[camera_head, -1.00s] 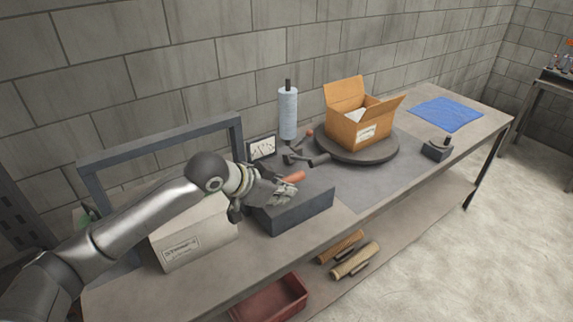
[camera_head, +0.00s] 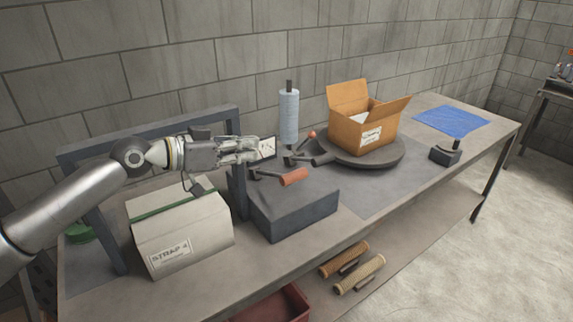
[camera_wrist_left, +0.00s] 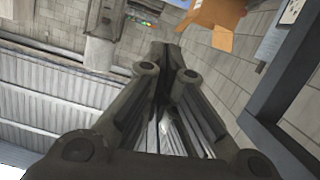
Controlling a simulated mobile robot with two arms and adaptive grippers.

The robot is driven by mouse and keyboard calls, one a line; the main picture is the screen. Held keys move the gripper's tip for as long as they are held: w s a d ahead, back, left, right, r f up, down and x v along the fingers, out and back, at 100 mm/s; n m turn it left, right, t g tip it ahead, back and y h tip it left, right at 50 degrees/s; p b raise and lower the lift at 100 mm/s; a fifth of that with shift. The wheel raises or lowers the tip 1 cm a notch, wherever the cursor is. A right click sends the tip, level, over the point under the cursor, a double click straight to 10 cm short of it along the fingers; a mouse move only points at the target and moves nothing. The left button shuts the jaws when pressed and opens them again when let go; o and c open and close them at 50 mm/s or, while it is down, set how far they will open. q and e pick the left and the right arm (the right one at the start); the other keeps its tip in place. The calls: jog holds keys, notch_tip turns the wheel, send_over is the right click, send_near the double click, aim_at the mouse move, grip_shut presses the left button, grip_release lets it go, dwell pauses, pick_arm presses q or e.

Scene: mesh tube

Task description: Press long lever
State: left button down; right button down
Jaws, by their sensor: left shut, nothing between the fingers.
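A dark grey block (camera_head: 300,214) on the bench carries a lever with an orange-red grip (camera_head: 294,176). Behind it are a lever with a black grip (camera_head: 323,159) and one with a red ball end (camera_head: 312,134). I cannot tell for certain which is the long one. My left gripper (camera_head: 258,150) is shut and empty, in the air to the left of the levers and in front of the gauge (camera_head: 268,147), partly covering it. It touches no lever that I can see. In the left wrist view its fingers (camera_wrist_left: 165,52) meet at the tips. My right gripper is not seen.
An open cardboard box (camera_head: 362,130) stands on a round turntable (camera_head: 345,158). A dark upright frame (camera_head: 100,235) and a carton labelled STRAP 4 (camera_head: 180,228) are under my left arm. A blue roll (camera_head: 288,118) stands behind.

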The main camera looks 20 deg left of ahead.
pick_arm(q)
jog(key=p+x, duration=0.4)
jog(key=x, duration=0.5)
jog(key=shift+w+d+r, duration=0.1)
jog(key=shift+w+d, duration=0.1)
jog(key=shift+d, duration=0.05)
jog(key=f, duration=0.2)
jog(key=f+p, duration=0.1)
jog(key=shift+d+f, duration=0.25)
jog(key=shift+d, duration=0.05)
jog(key=shift+f, duration=0.5)
